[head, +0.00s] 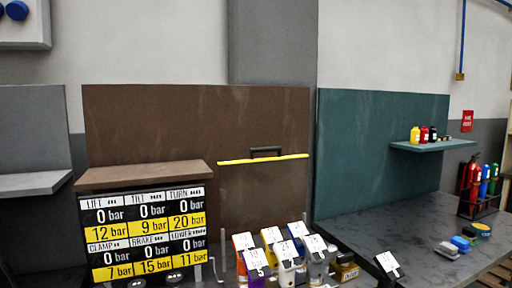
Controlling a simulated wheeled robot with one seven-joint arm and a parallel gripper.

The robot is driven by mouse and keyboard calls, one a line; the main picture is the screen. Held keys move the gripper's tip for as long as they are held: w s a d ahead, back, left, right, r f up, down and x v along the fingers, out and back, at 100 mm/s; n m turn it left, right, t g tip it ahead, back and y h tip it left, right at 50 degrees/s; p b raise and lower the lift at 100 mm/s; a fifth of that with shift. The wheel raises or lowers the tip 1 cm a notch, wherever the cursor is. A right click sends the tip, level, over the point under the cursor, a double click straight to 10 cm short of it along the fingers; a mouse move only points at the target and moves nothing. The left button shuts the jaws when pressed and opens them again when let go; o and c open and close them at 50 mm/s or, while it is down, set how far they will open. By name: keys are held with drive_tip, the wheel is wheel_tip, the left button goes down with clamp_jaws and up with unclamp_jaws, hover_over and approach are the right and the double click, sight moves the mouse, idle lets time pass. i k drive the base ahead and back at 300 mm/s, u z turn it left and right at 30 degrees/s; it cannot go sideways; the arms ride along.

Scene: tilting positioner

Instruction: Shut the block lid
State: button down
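No part is plainly marked as the block lid. My gripper is not in view.
A pressure board (143,235) stands under a brown shelf (145,174) at left. A dark bench (400,230) at right has small blue and grey items and a rack of coloured bottles (480,187). A wall shelf (430,145) holds small bottles. The bench's middle is clear.

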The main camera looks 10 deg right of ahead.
sight(258, 149)
drive_tip(key=k, duration=1)
drive_tip(key=z, duration=0.75)
drive_tip(key=i, duration=1.4)
drive_tip(key=u, duration=0.55)
drive_tip(key=i, duration=0.65)
drive_tip(key=u, duration=0.65)
